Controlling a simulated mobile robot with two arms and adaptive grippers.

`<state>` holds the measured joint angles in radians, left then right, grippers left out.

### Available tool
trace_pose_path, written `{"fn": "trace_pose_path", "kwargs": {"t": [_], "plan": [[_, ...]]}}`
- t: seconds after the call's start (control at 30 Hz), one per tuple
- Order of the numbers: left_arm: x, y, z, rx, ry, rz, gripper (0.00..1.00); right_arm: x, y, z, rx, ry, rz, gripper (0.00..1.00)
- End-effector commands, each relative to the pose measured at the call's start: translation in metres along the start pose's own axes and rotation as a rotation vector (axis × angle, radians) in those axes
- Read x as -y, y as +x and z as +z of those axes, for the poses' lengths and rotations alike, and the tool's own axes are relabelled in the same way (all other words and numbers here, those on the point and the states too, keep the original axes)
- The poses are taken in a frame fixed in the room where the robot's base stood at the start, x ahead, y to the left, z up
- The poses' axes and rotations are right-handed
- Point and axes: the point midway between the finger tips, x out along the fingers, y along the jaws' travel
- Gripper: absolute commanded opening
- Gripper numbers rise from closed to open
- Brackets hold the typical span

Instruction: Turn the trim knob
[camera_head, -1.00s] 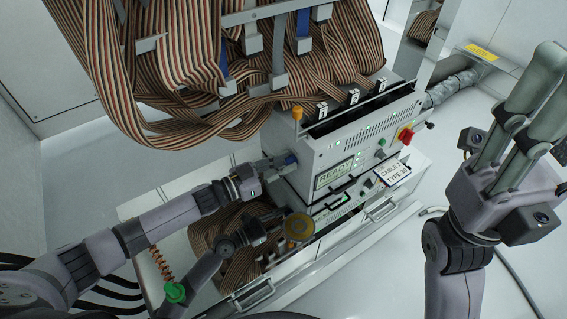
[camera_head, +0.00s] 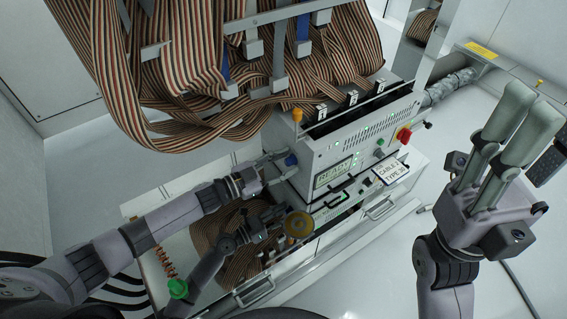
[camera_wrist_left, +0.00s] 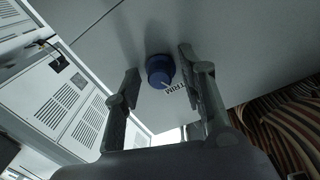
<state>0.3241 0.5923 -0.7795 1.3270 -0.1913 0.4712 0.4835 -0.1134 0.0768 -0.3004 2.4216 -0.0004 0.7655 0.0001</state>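The trim knob is a blue round knob (camera_head: 291,160) on the left side of the grey tester box (camera_head: 320,150). In the left wrist view the knob (camera_wrist_left: 160,70) has a white mark on it, and the label "TRIM" (camera_wrist_left: 176,88) is printed beside it. My left gripper (camera_head: 277,168) is at the knob. In the left wrist view its two fingers (camera_wrist_left: 158,66) stand apart, one on each side of the knob, with a gap on both sides. My right gripper (camera_head: 522,98) is raised at the right, away from the box, its fingers side by side.
Striped ribbon cables (camera_head: 190,60) hang above and behind the box. Its front has a lit "READY" display (camera_head: 334,174), a red knob (camera_head: 404,135) and a "CABLE 3 TYPE" tag (camera_head: 391,172). An open drawer with more ribbon cable (camera_head: 215,225) lies below my left arm.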

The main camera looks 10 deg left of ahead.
Motion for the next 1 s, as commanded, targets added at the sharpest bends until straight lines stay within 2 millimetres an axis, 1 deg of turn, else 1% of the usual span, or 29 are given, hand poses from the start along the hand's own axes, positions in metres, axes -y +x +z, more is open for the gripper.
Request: {"fn": "trace_pose_path", "kwargs": {"t": [0.3, 0.37, 0.43, 0.57, 0.8, 0.9, 1.0], "plan": [[0.0, -0.001, 0.0, 0.001, 0.0, 0.0, 0.41, 0.0, 0.001, -0.001, -0.002, -0.001, -0.002, 0.4], [0.0, -0.004, 0.001, 0.002, 0.0, 0.0, 0.41, 0.0, 0.001, -0.001, -0.002, -0.001, -0.002, 0.4], [0.0, -0.011, 0.001, 0.002, -0.001, 0.0, 0.41, 0.0, 0.001, -0.001, -0.001, -0.001, -0.002, 0.4], [0.0, -0.035, 0.002, 0.004, -0.001, 0.0, 0.41, 0.0, 0.001, 0.0, -0.001, -0.001, -0.001, 0.4], [-0.001, -0.086, 0.002, 0.004, -0.002, 0.001, 0.41, 0.0, 0.001, 0.0, -0.001, 0.0, -0.001, 0.4], [-0.001, -0.102, 0.001, 0.004, 0.0, 0.001, 0.41, 0.0, 0.001, 0.0, -0.001, 0.0, -0.001, 0.4], [0.0, -0.113, 0.001, 0.001, -0.001, 0.0, 0.41, 0.0, 0.001, 0.0, -0.001, 0.0, -0.001, 0.4]]}}
